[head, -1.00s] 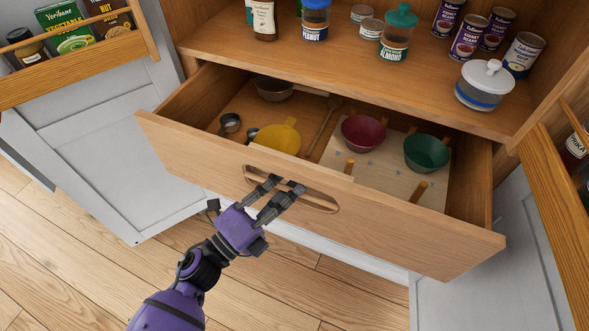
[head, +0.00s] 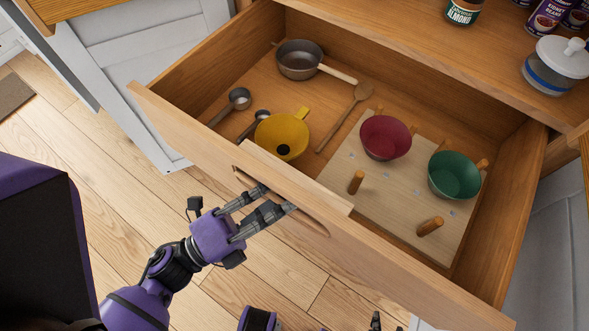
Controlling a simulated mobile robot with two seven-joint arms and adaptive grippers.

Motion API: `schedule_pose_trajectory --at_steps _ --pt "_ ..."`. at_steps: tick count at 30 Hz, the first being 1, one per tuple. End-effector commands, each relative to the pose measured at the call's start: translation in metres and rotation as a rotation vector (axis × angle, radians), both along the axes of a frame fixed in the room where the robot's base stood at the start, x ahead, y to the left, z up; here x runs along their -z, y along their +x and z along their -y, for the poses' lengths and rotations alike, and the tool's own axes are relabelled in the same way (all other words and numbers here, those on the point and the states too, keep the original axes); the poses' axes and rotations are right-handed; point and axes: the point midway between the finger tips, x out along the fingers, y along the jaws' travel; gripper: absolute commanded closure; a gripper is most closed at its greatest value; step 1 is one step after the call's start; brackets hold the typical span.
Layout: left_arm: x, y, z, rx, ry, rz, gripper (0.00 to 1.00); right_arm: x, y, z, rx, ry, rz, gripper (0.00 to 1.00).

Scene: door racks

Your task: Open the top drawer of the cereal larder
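The cereal larder's top drawer (head: 400,270) is pulled well out, with its inside in view. Its wooden front has a long cut-out handle slot (head: 312,222). My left gripper (head: 276,198) is at this slot, its two dark fingers apart and side by side. Their tips reach the slot, and I cannot see how deep they go. Parts of what seems to be my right gripper (head: 375,322) show at the bottom edge, mostly cut off, clear of the drawer.
The drawer holds a saucepan (head: 299,60), a yellow bowl (head: 281,137), a red bowl (head: 385,138), a green bowl (head: 454,176), a wooden spoon (head: 345,115) and a pegged board (head: 385,200). A white-lidded jar (head: 556,66) stands on the shelf above. Wooden floor lies free in front.

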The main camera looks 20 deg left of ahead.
Motion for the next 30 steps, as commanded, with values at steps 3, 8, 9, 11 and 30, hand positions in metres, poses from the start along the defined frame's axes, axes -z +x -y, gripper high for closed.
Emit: schedule_pose_trajectory --at_steps 3,8,9,11,30 --pt "0.0022 -0.0072 -0.0030 -0.003 0.008 -0.002 1.00 -0.0006 0.0032 -0.0008 -0.002 0.000 0.006 0.60" --pt "0.0019 -0.0106 -0.0041 -0.002 0.008 -0.001 1.00 -0.0017 0.0079 -0.0018 -0.004 0.002 0.014 0.60" --pt "0.0019 -0.0108 -0.0042 -0.002 0.008 -0.001 1.00 -0.0019 0.0085 -0.0019 -0.004 0.003 0.015 0.60" --pt "0.0019 -0.0111 -0.0043 -0.003 0.007 -0.001 1.00 -0.0019 0.0087 -0.0020 -0.004 0.003 0.015 0.60" --pt "0.0014 -0.0118 -0.0045 -0.002 0.003 -0.002 0.82 0.0015 -0.0012 -0.0001 -0.002 -0.001 -0.004 0.60"
